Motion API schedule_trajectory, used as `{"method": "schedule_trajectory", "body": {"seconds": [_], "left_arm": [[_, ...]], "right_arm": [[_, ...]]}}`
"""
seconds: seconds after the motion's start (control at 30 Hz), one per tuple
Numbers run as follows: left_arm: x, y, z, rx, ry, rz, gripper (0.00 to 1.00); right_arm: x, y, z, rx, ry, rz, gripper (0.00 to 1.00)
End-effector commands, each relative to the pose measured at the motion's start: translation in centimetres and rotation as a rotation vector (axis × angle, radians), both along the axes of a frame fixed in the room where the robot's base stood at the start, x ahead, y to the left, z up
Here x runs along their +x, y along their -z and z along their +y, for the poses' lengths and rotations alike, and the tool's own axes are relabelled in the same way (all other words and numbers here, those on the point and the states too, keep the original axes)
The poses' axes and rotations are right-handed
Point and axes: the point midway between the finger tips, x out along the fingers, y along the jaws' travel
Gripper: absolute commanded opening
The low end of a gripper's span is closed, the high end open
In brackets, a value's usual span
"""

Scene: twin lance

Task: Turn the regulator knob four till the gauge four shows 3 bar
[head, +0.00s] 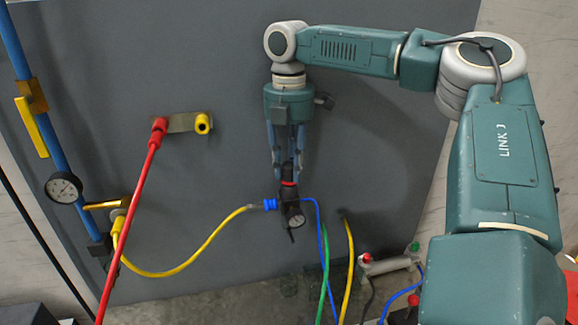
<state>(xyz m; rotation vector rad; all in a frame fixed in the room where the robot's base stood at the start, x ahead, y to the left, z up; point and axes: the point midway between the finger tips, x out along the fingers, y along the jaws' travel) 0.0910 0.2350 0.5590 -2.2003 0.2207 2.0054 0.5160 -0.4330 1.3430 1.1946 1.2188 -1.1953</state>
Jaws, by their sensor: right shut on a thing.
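The regulator (291,205) is a small black body with a red ring, in the lower middle of the head view. Its dark regulator knob (288,173) sits on top. My right gripper (287,168) comes down from above and is shut on the knob, its fingers on either side. A small dark gauge (296,221) is on the front of the regulator; its reading is too small to make out. No number four is legible on it. My left gripper is not in view.
A blue pipe with a yellow lever (32,126) and round gauge (63,187) stands left. A red lance (137,201) leans on a wall bracket (182,123).

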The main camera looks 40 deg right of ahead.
Motion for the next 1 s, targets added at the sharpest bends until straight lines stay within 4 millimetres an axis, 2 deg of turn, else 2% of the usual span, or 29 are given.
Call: {"method": "schedule_trajectory", "body": {"seconds": [0.3,0.77,0.8,0.83,1.0], "left_arm": [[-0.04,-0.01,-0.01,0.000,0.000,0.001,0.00],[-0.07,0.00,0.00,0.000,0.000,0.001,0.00],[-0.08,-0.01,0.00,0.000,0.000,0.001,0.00],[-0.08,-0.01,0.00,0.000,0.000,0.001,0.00],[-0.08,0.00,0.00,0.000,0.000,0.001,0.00]], "right_arm": [[0.09,-0.12,-0.05,-0.001,-0.096,-0.004,0.00],[0.10,-0.13,-0.05,-0.001,-0.108,-0.004,0.00],[0.10,-0.13,-0.05,-0.001,-0.108,-0.004,0.29],[0.09,-0.13,-0.05,-0.001,-0.108,-0.004,0.34],[0.06,-0.08,-0.03,-0.001,-0.108,-0.003,0.34]]}}
